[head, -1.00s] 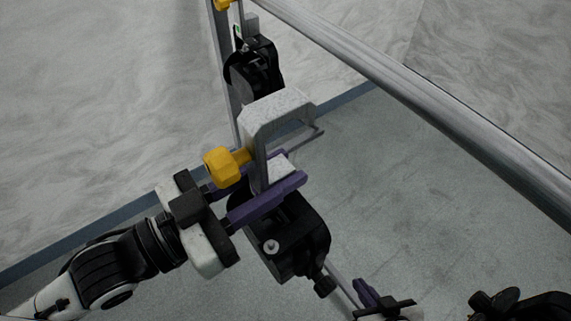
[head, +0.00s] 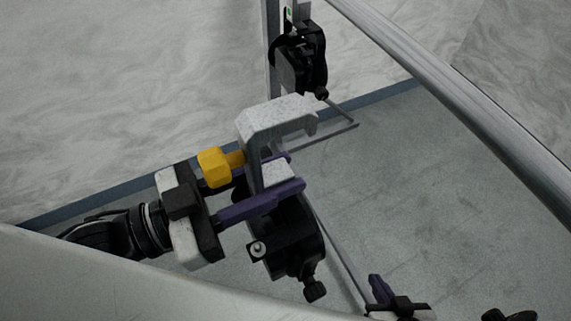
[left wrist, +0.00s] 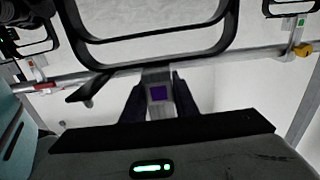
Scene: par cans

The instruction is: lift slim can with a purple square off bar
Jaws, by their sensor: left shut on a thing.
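The slim can (head: 288,245) is black, with a pale grey hook clamp (head: 275,118) and a yellow knob (head: 214,167). My left gripper (head: 290,171) is shut on the clamp's lower part, its purple fingers on either side. In the left wrist view the purple square (left wrist: 158,92) shows on the grey clamp between the dark fingers. The silver bar (head: 455,115) runs diagonally at the upper right of the head view, and the open hook shows apart from it. My right gripper (head: 383,297) shows partly at the bottom edge; its jaw opening is unclear.
Another black can (head: 302,62) with a green mark hangs on an upright behind. Dark frames and a yellow-knobbed clamp (left wrist: 303,50) show in the left wrist view. A pale surface crosses the head view's lower left. Grey floor (head: 425,190) lies open below the bar.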

